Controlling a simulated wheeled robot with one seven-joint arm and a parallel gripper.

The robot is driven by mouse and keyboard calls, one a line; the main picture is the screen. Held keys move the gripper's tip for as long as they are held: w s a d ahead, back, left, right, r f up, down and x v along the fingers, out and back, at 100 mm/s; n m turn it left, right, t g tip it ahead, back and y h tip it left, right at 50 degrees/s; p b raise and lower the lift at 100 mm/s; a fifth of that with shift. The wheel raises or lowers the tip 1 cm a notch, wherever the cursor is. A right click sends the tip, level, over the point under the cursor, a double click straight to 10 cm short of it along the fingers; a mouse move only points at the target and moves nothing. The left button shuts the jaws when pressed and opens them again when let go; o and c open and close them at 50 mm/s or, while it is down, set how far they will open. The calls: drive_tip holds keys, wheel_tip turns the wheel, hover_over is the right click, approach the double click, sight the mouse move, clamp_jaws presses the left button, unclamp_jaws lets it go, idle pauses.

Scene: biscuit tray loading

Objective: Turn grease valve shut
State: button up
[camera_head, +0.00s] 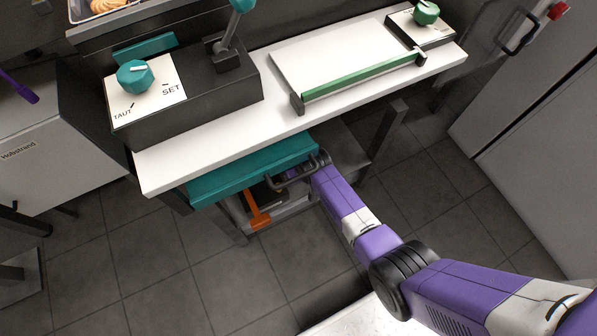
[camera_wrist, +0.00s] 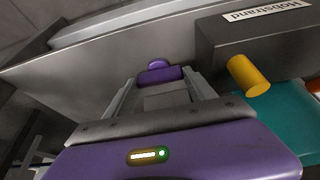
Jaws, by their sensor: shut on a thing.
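In the wrist view my gripper (camera_wrist: 160,84) has its two grey fingers on either side of a small purple piece (camera_wrist: 159,74) with a rounded top. What this piece belongs to is hidden. In the head view my gripper (camera_head: 291,175) is low at the front edge of a teal panel (camera_head: 240,172) under the white table, and its fingertips are hard to make out. An orange lever (camera_head: 258,217) hangs below the panel, left of my gripper and apart from it. I cannot tell for certain which part is the grease valve.
A dark box (camera_wrist: 270,45) with a yellow cylinder (camera_wrist: 247,76) is close to the right of my fingers. Above stands the white table (camera_head: 205,143) with a teal knob (camera_head: 135,75) and a green bar (camera_head: 362,78). Floor (camera_head: 180,265) in front is clear.

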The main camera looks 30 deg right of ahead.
idle(0.3)
drive_tip(key=o, duration=1.4)
drive_tip(key=shift+f+n, duration=0.1)
drive_tip(key=shift+n, duration=0.2)
